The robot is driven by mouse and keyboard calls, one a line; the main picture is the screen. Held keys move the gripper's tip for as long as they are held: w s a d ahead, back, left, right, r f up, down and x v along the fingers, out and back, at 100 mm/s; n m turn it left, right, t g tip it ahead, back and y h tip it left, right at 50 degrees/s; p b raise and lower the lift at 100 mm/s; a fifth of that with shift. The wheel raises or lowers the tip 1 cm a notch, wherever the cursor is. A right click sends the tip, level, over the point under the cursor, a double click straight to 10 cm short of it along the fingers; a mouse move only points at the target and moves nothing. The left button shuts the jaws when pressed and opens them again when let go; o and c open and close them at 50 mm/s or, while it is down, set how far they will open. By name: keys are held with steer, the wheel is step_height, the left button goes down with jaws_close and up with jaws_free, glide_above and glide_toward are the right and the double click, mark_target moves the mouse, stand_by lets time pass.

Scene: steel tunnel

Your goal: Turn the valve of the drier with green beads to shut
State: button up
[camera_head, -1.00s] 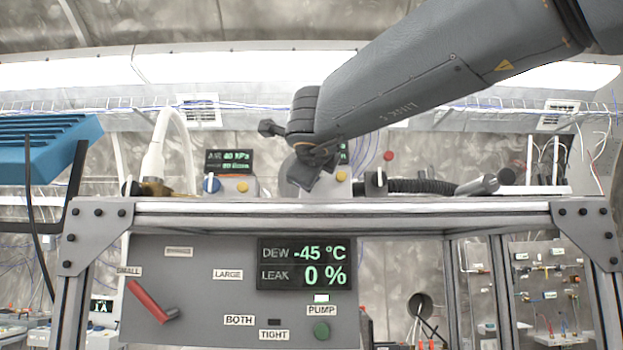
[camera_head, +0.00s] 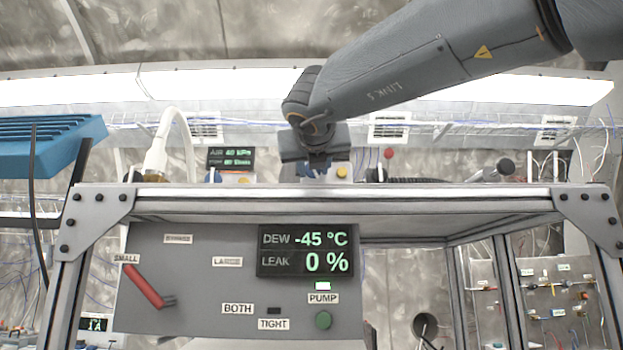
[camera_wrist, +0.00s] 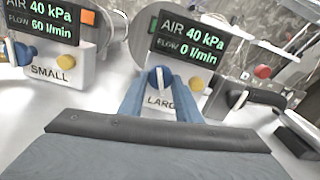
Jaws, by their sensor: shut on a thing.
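In the wrist view my gripper (camera_wrist: 160,84) has its two blue fingers shut on the blue valve knob (camera_wrist: 158,76) of the unit labelled LARGE. A small patch of green shows behind this knob, beside the fingers. The display above it (camera_wrist: 189,39) reads AIR 40 kPa, FLOW 0 l/min. The unit labelled SMALL (camera_wrist: 60,69) is at the left, with its own blue knob, an orange patch and a reading of 60 l/min. In the head view my gripper (camera_head: 315,168) points down behind the frame's top bar, and the held knob is mostly hidden.
Yellow knobs (camera_wrist: 196,83) sit right of each blue knob. A black handle (camera_wrist: 265,97) and red button (camera_wrist: 262,71) are at the right. In the head view a panel (camera_head: 200,300) has a red lever (camera_head: 145,287), with DEW -45 °C and LEAK 0 % displayed (camera_head: 305,250).

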steer(key=shift+a+f+m+b, duration=0.1)
steer(key=shift+m+b, duration=1.6)
steer(key=shift+m, duration=0.6)
steer(key=o, duration=1.1)
steer(key=shift+c, duration=0.2)
steer(key=shift+s, duration=0.1)
steer(key=s+b, duration=0.2)
steer(key=s, duration=0.5)
steer(key=shift+s+a+b, duration=0.15)
steer(key=shift+s+b, duration=0.15)
steer(key=shift+b, duration=0.1)
